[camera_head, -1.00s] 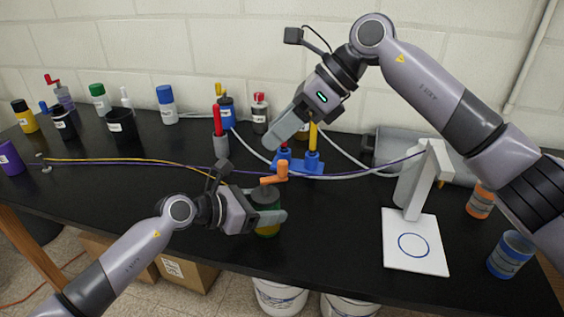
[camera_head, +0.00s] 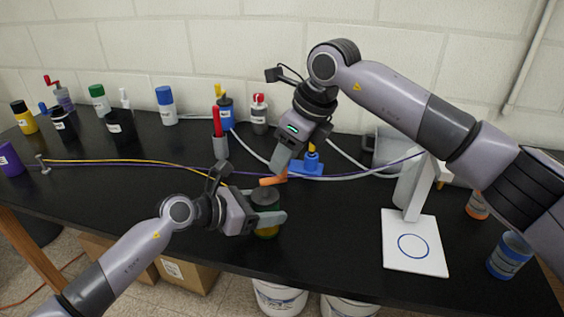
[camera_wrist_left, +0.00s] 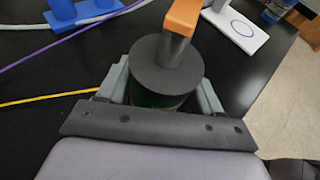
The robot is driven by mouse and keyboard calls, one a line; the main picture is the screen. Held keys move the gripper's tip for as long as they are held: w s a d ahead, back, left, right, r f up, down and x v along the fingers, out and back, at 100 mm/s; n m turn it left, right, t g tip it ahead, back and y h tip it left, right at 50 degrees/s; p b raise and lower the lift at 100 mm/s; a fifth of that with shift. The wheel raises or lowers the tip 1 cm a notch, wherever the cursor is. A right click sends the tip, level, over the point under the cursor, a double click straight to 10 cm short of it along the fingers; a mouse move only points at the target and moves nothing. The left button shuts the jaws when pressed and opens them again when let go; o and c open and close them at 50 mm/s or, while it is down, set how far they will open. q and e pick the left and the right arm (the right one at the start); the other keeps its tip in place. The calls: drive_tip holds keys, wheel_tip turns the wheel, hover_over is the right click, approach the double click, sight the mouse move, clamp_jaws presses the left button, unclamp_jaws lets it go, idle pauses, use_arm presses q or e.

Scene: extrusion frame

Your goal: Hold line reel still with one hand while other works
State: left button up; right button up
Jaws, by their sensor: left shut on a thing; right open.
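The line reel (camera_head: 266,200) is a dark green cylinder with a dark round top and an orange crank handle (camera_head: 268,181). It stands upright on the black bench near the front edge. My left gripper (camera_head: 268,218) is shut around the reel's body, and the left wrist view shows its fingers on both sides of the reel (camera_wrist_left: 167,68). My right gripper (camera_head: 284,168) is open above the reel, with its fingertips close to the orange handle. Whether they touch it I cannot tell. The orange handle (camera_wrist_left: 184,17) is cut off at the top of the left wrist view.
A blue stand (camera_head: 308,166) is just behind the reel. Yellow and purple lines run left to a small post (camera_head: 43,164). A white stand with a blue-circled base (camera_head: 413,243) is at the right. Several bottles line the back left. The front-left bench is clear.

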sight(274, 179)
drive_tip(key=shift+x, duration=1.45)
clamp_jaws()
drive_tip(key=shift+w+a+n+g+y, duration=0.2)
drive_tip(key=shift+w+n+g, duration=0.2)
drive_tip(key=shift+n, duration=0.85)
drive_tip(key=shift+w+a+n+g+y, duration=0.1)
drive_tip(key=shift+w+a+n+g, duration=0.35)
drive_tip(key=shift+n, duration=0.85)
drive_tip(key=shift+w+n+g+y, duration=0.15)
drive_tip(key=shift+n+g, duration=0.4)
drive_tip(key=shift+n, duration=0.7)
